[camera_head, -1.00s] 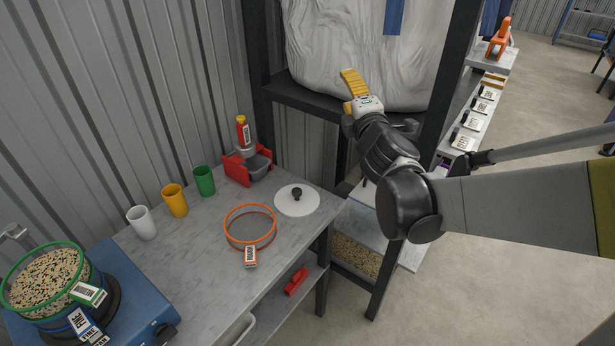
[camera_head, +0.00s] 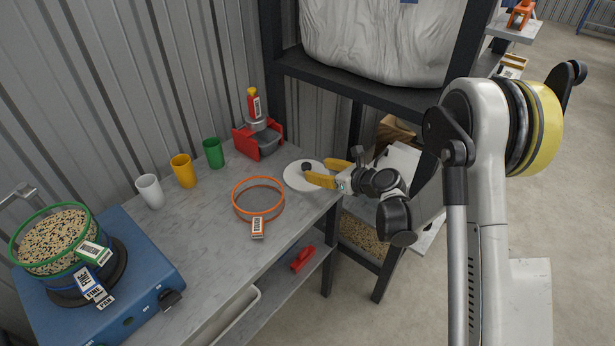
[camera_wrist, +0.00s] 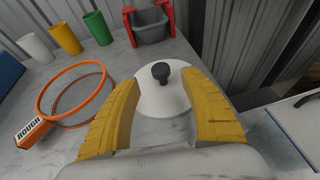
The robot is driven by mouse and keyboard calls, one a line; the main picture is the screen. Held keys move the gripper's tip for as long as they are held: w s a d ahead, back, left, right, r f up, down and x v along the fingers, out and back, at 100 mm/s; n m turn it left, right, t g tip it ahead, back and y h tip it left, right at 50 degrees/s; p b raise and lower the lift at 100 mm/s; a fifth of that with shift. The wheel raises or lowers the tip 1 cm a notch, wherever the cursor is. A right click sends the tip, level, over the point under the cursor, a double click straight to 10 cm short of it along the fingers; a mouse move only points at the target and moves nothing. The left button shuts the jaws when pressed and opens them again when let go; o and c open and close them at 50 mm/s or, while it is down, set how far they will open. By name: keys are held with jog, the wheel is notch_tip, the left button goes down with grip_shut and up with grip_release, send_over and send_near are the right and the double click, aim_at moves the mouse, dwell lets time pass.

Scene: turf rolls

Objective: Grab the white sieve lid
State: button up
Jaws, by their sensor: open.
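The white sieve lid (camera_head: 296,181) is a flat round disc with a dark knob (camera_head: 307,167) at its centre, lying on the grey bench top near its right end. In the wrist view the lid (camera_wrist: 152,98) and its black knob (camera_wrist: 161,70) show ahead, between the fingers. My gripper (camera_head: 322,171) has yellow fingers and is open and empty, reaching in from the right at the lid's edge. In the wrist view my gripper (camera_wrist: 165,95) has its fingers spread apart, with the knob beyond the tips. I cannot tell whether the fingers touch the lid.
An orange sieve ring (camera_head: 258,199) lies left of the lid. A red stand with a grey container (camera_head: 260,138) is behind it. Green (camera_head: 213,153), yellow (camera_head: 183,171) and white (camera_head: 150,191) cups line the wall. A blue shaker (camera_head: 125,285) stands at left.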

aim_at(310, 167)
jog(key=b+x, duration=0.2)
jog(key=x, duration=0.4)
jog(key=shift+w, duration=0.15)
grip_shut()
